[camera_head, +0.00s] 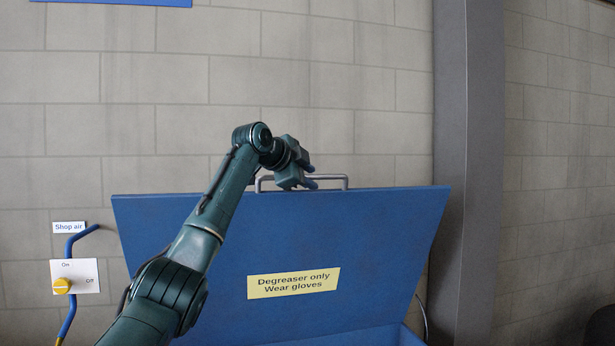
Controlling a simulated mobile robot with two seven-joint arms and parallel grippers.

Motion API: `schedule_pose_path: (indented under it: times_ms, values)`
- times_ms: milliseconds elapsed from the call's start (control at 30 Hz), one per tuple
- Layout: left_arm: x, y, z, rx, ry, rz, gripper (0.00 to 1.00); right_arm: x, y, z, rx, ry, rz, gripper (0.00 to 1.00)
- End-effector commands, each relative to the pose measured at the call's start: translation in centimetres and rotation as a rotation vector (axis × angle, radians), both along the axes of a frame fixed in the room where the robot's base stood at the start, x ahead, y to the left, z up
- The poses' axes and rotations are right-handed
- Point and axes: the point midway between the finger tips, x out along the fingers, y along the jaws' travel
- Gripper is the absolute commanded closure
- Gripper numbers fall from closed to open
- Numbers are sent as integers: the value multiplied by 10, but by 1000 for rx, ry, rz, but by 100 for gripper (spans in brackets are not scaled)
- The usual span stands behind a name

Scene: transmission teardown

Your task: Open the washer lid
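The blue washer lid (370,250) stands raised and tilted, with a yellow label (293,283) reading "Degreaser only, Wear gloves" on it. A grey bar handle (333,180) runs along its top edge. My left gripper (311,182) is at the left part of the handle, over the lid's top edge. Its fingers are small and partly hidden by the gripper body, so I cannot tell whether they are open or closed on the handle. A strip of the washer body (410,337) shows at the bottom. My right gripper is not in view.
A grey column (468,170) stands just right of the lid. A block wall (330,90) is behind. At the left are a "Shop air" sign (69,227), a bent blue pipe (76,240) and an On/Off plate with a yellow knob (62,286).

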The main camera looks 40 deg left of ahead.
Motion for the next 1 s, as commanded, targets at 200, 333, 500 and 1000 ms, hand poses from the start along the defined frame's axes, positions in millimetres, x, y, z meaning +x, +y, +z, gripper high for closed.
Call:
schedule_pose_path:
  times_ms: [200,333,500,1000]
  values:
    - [-2,1,-4,1,8,1,66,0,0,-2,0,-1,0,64]
    - [-15,1,1,2,5,1,66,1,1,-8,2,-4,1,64]
    - [-49,1,16,2,-1,2,66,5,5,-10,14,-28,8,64]
    - [-121,1,52,0,-2,1,66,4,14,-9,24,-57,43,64]
